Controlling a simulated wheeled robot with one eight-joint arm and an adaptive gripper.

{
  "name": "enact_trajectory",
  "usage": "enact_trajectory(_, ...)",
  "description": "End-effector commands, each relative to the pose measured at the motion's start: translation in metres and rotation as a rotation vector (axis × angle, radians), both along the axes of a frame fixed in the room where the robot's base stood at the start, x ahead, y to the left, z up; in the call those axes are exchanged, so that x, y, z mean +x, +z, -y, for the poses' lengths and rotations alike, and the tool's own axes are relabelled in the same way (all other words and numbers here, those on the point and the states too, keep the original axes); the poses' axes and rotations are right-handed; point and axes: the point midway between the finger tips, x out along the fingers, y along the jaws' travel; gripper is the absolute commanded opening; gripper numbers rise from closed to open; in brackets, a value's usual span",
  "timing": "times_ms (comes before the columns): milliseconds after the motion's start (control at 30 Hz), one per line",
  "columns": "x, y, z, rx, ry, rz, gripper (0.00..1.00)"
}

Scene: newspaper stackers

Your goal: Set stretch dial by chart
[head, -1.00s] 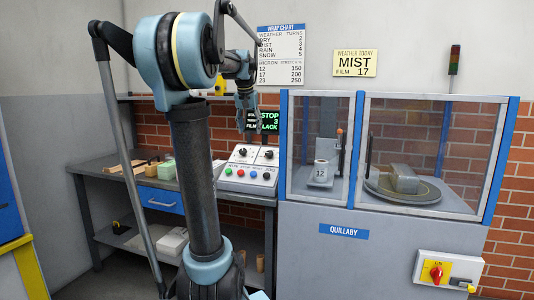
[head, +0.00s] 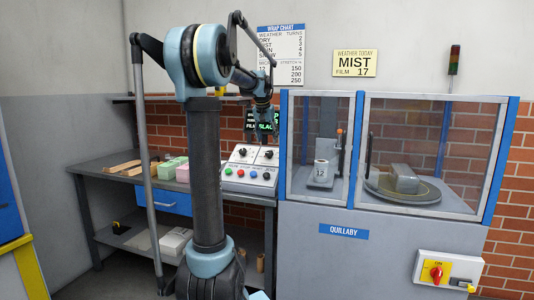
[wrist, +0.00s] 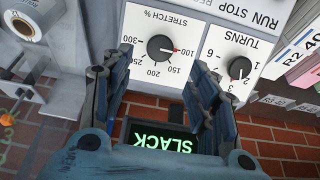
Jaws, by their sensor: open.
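The control panel (head: 250,168) sits at the bench's right end. In the wrist view, the picture is upside down; the stretch dial (wrist: 160,47) is a black knob with its red pointer near 100. The turns dial (wrist: 240,68) is beside it, its pointer near 3. My gripper (wrist: 152,74) is open and empty, its fingers on either side of the stretch dial's scale, apart from the knob; it also shows above the panel in the head view (head: 262,134). The wrap chart (head: 281,52) is partly hidden by my arm. The weather sign (head: 355,63) reads MIST, FILM 17.
A lit display (wrist: 158,139) reading SLACK is behind the panel. To the right stands a glazed cabinet (head: 345,235) with a film roll (head: 321,169) marked 12 and a turntable (head: 400,190). Pink and green blocks (head: 178,168) lie on the bench (head: 100,183).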

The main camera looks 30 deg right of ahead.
Motion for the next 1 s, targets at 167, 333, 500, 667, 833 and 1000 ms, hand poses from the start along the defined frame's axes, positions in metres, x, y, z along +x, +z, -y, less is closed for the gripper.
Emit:
enact_trajectory(167, 0.008, -0.03, 0.01, 0.0, 0.0, 0.0, 0.54)
enact_trajectory(333, 0.014, -0.053, 0.017, 0.0, 0.0, 0.0, 0.54)
enact_trajectory(500, 0.018, -0.068, 0.022, 0.0, 0.0, 0.0, 0.54)
enact_trajectory(667, 0.019, -0.073, 0.023, 0.0, 0.0, 0.0, 0.54)
enact_trajectory(833, 0.02, -0.073, 0.023, 0.0, 0.0, 0.0, 0.54)
enact_trajectory(1000, 0.02, -0.073, 0.023, 0.0, 0.0, 0.0, 0.31)
